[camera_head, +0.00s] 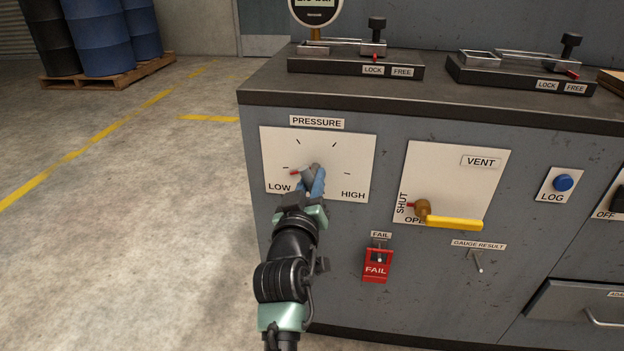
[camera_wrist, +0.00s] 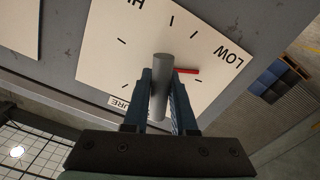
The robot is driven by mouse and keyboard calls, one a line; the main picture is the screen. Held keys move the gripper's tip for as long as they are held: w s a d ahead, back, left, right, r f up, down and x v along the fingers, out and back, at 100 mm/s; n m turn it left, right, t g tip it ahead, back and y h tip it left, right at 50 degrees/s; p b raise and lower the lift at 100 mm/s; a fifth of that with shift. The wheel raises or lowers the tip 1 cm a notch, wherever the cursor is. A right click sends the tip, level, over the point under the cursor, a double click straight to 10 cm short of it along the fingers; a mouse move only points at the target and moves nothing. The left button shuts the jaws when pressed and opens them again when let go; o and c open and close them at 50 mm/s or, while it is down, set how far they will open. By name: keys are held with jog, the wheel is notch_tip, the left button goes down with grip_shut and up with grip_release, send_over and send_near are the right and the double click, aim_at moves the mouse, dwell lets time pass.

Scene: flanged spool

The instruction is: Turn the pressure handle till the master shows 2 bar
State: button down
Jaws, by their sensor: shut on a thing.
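The pressure handle (camera_head: 306,174) is a grey knob on a white dial plate (camera_head: 350,150) marked LOW and HIGH. Its red pointer (camera_head: 294,173) points left, just above LOW. My gripper (camera_head: 316,178) is shut on the handle. In the wrist view the grey handle (camera_wrist: 161,80) stands between the blue fingers of my gripper (camera_wrist: 162,88), with the red pointer (camera_wrist: 187,71) beside it on the LOW side. The master gauge (camera_head: 316,14) is at the top edge; its display is cut off and I cannot read the value surely.
Right of the dial is the vent plate (camera_head: 470,165) with a yellow lever (camera_head: 455,222). Two clamp fixtures stand on the bench top (camera_head: 440,105). Blue drums (camera_head: 100,38) stand on a pallet at the back left; the floor between is clear.

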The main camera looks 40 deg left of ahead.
jog(key=m, duration=0.4)
jog(key=shift+m, duration=0.3)
jog(key=shift+r+m, duration=0.1)
jog(key=shift+m, duration=1.8)
jog(key=c, duration=0.6)
grip_release()
jog(key=p+v, duration=0.4)
jog(key=v, duration=0.9)
